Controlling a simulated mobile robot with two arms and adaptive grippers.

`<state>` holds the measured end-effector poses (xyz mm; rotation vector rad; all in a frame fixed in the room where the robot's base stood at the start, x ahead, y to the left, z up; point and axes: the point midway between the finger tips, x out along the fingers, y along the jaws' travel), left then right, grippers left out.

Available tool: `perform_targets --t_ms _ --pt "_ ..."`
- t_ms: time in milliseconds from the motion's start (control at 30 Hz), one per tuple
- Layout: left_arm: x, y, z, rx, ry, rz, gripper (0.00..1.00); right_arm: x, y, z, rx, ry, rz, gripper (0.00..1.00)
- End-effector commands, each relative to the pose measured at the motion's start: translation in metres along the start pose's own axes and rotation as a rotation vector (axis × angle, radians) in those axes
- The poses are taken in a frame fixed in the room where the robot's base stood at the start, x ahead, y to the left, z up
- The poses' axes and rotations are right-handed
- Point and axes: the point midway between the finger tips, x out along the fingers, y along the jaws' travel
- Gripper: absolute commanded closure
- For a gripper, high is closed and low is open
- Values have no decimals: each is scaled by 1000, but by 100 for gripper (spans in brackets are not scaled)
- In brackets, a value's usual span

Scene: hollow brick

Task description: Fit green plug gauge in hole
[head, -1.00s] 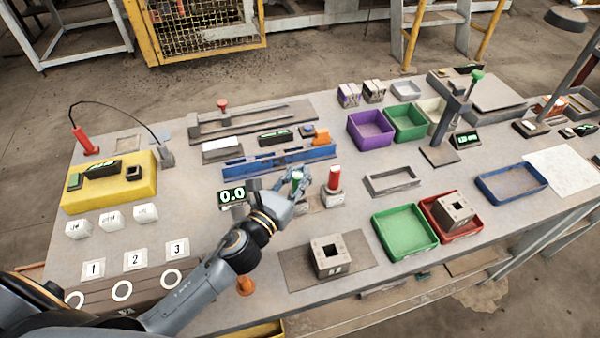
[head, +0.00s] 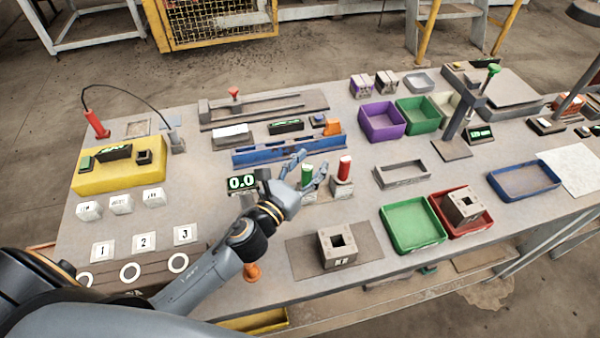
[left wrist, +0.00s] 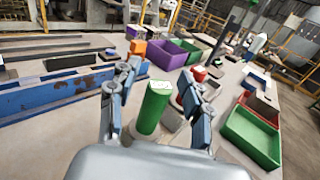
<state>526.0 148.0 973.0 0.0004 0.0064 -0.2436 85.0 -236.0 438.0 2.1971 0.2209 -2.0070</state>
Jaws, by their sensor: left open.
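The green plug gauge (head: 307,176) stands upright in its grey holder beside the red plug gauge (head: 345,167). My left gripper (head: 311,163) is open, with a finger on either side of the green gauge. In the left wrist view the green gauge (left wrist: 153,108) stands between the two spread fingers (left wrist: 160,78), with a visible gap to the right finger. Contact with the left finger cannot be told. A hollow brick (head: 347,258) with a square hole on top sits on a grey mat (head: 304,262) at the front. My right gripper is not in view.
A blue rail fixture (head: 270,153) lies behind the gauges, and a 0.0 display (head: 242,183) stands left of them. Green (head: 414,228) and red trays lie to the right; the red tray (head: 447,222) holds another hollow brick (head: 463,205). A grey frame (head: 402,174) lies behind them.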

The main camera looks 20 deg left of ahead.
Motion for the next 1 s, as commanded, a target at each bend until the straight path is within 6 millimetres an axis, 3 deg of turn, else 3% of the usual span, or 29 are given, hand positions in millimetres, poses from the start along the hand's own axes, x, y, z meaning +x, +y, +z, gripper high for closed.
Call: perform_targets --t_ms 600,800,1000 --pt "-96 0 0 -5 0 3 52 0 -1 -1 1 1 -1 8" --pt "-114 0 0 -2 0 2 52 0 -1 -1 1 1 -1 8" --pt "-118 0 1 1 -1 0 52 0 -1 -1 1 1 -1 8"
